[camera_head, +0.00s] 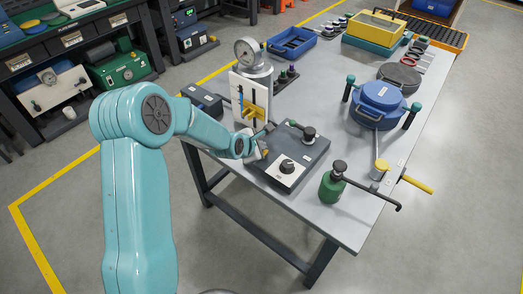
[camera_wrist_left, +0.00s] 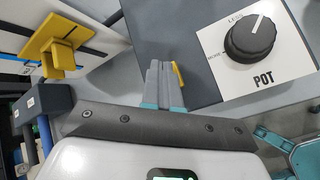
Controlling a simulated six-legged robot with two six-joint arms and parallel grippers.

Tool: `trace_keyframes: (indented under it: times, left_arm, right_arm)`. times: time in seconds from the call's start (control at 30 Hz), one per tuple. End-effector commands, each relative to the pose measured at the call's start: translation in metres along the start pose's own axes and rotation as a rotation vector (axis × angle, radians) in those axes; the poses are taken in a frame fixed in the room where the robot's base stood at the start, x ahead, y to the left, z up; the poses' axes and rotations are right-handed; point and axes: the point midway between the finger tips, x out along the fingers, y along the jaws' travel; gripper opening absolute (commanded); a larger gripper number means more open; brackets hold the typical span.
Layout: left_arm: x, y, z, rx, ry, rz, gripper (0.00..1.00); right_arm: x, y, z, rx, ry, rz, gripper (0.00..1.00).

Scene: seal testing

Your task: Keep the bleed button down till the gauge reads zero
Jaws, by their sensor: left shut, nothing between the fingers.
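The round gauge (camera_head: 247,50) stands at the back left of the table, on a grey cylinder behind a white panel; its needle is too small to read. My left gripper (camera_head: 264,134) is at the left edge of a dark control box (camera_head: 310,150). In the left wrist view its fingers (camera_wrist_left: 164,66) are shut with nothing between them, beside the box. A small yellow part (camera_wrist_left: 178,74) shows right against the fingers; I cannot tell whether it is the bleed button or whether they touch it. My right gripper is not in view.
The box carries a black POT knob (camera_wrist_left: 250,39) and a black-topped fitting (camera_head: 309,134). A yellow bracket (camera_wrist_left: 61,46) is on the white panel. A green bottle (camera_head: 331,187) and a blue lidded pot (camera_head: 378,104) stand to the right. The table's front left edge is near my arm.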

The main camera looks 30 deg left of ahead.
Motion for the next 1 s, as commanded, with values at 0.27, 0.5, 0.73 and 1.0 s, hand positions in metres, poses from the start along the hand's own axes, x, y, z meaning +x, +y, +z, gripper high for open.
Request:
trace_keyframes:
  times: [0.27,0.5,0.73,1.0]
  left_arm:
    - [-0.007,0.006,0.006,0.000,-0.001,0.002,0.00]
    - [-0.008,0.007,0.006,0.001,-0.002,0.003,0.00]
    - [-0.021,0.016,0.016,0.001,-0.002,0.003,0.00]
    - [-0.040,0.030,0.030,0.002,-0.003,0.005,0.00]
  right_arm:
    - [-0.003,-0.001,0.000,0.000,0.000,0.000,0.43]
    - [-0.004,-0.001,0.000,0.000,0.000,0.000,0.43]
    - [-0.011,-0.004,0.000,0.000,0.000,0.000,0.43]
    - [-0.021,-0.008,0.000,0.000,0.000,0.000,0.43]
